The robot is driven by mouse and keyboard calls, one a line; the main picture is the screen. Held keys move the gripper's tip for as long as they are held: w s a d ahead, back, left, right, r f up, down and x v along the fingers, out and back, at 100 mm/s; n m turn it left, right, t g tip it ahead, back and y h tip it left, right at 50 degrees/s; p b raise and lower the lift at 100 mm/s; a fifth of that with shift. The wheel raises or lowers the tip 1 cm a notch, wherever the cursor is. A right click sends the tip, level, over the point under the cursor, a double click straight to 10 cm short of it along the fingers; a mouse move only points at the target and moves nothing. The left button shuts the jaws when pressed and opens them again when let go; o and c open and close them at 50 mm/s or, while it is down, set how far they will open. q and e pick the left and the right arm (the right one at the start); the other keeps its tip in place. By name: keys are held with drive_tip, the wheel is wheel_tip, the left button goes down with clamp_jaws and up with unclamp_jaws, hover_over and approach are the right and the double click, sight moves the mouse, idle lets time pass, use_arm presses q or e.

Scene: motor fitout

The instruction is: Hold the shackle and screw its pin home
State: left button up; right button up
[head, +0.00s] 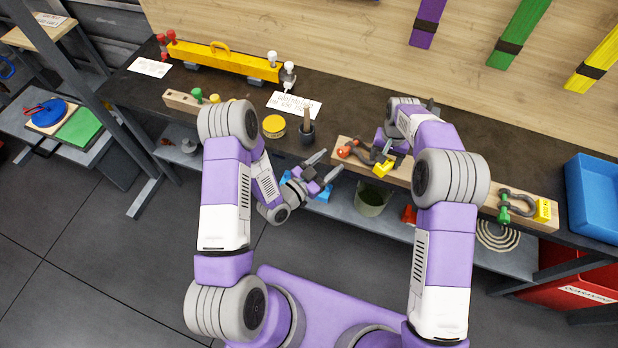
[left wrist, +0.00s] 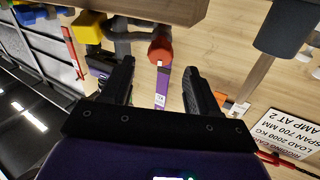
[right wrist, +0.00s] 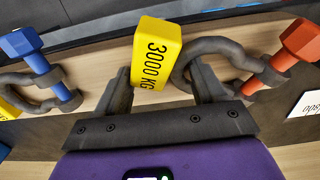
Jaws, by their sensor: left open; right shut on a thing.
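The shackle (right wrist: 186,66) is a dark grey bow with an orange-headed pin (right wrist: 292,46) and a yellow tag marked 3000 KG (right wrist: 156,52). In the head view the shackle (head: 361,152) sits at the wooden board. My right gripper (head: 384,160) is shut on the shackle at its yellow-tag end; the tag shows between the fingers in the right wrist view (right wrist: 162,82). My left gripper (head: 326,168) is open and empty, left of the orange head. In the left wrist view the orange head (left wrist: 160,46) lies just beyond and between its fingertips (left wrist: 158,66). How far the pin is in, I cannot tell.
A blue-pinned shackle (right wrist: 42,66) and a green-pinned one (head: 508,204) are further along the board. A blue bin (head: 592,195) is at the right end.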

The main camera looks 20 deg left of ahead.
use_arm(q)
drive_tip(key=v, duration=0.7)
use_arm(e)
drive_tip(key=shift+r, duration=0.1)
use_arm(q)
drive_tip(key=shift+s+a, duration=0.15)
use_arm(e)
drive_tip(key=o, duration=1.2)
drive_tip(key=shift+o, duration=0.2)
wheel_tip(320, 180, up, 12)
